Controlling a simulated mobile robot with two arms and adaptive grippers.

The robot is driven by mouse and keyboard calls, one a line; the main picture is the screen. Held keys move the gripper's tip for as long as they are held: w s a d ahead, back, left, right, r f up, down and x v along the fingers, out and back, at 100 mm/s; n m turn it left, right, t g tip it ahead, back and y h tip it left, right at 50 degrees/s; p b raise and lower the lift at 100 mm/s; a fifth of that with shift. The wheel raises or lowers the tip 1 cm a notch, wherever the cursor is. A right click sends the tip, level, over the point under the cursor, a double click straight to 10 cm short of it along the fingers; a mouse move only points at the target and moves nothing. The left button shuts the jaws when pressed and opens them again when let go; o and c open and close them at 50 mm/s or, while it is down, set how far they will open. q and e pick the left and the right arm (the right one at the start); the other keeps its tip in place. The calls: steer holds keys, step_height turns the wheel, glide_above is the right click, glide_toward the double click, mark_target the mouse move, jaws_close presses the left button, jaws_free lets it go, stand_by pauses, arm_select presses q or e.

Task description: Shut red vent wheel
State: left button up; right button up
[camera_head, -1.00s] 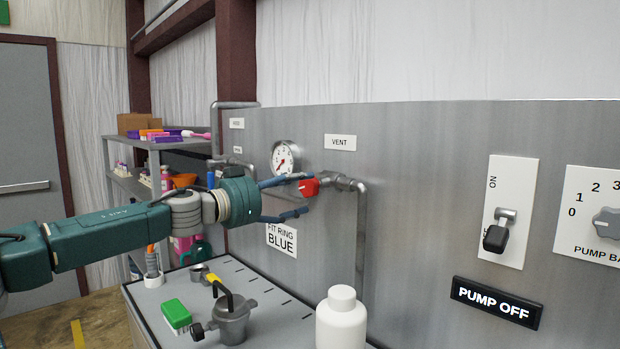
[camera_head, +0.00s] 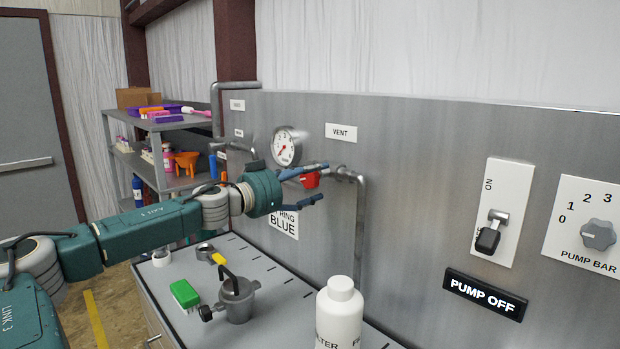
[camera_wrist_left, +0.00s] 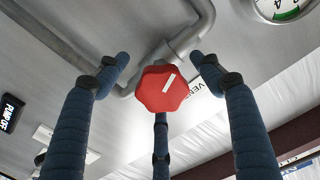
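The red vent wheel (camera_head: 310,180) sits on the pipe below the VENT label (camera_head: 341,132) on the grey panel. In the left wrist view the red wheel (camera_wrist_left: 161,89) shows face-on with a white line mark, in the middle of the picture. My left gripper (camera_head: 318,182) has its blue fingers spread around the wheel. In the left wrist view the fingers (camera_wrist_left: 160,85) stand apart on both sides and below, with visible gaps to the wheel at the sides. My right gripper is not in view.
A pressure gauge (camera_head: 286,147) is close beside the wheel. Below are a worktop (camera_head: 265,275) with a metal pot (camera_head: 237,300), a green block (camera_head: 184,293) and a white bottle (camera_head: 339,312). A black-handled switch (camera_head: 488,240) and pump knob (camera_head: 598,234) are at right.

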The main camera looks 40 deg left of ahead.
arm_select(q)
steer(key=shift+d, duration=0.1)
steer(key=c, duration=1.1)
